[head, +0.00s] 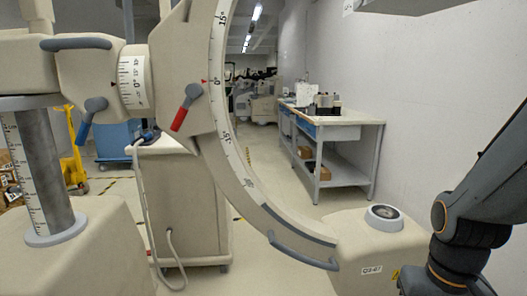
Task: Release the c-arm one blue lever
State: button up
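The C-arm (213,110) is a large beige curved frame with a degree scale, filling the left and middle of the head view. Its blue lever (84,132) sits on the left housing, under a scale drum (133,82). The lever has a grey pivot and its blue tip hangs down and slightly left. A red lever (180,119) is on the housing to the right, also tilted down-left. My arm shows at the right edge, well away from the blue lever. My gripper is outside the picture.
A beige unit (347,243) with a round dark-topped part (384,213) stands at front right. A grey handle bar (300,254) runs along the arc's lower end. A workbench (332,122) stands along the right wall. Open floor lies between the arc and the bench.

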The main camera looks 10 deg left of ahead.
aim_at(94, 104)
jog(key=u, duration=1.95)
jog(key=k, duration=0.65)
jog(key=u, duration=0.3)
jog(key=i, duration=1.55)
jog(key=z, duration=0.4)
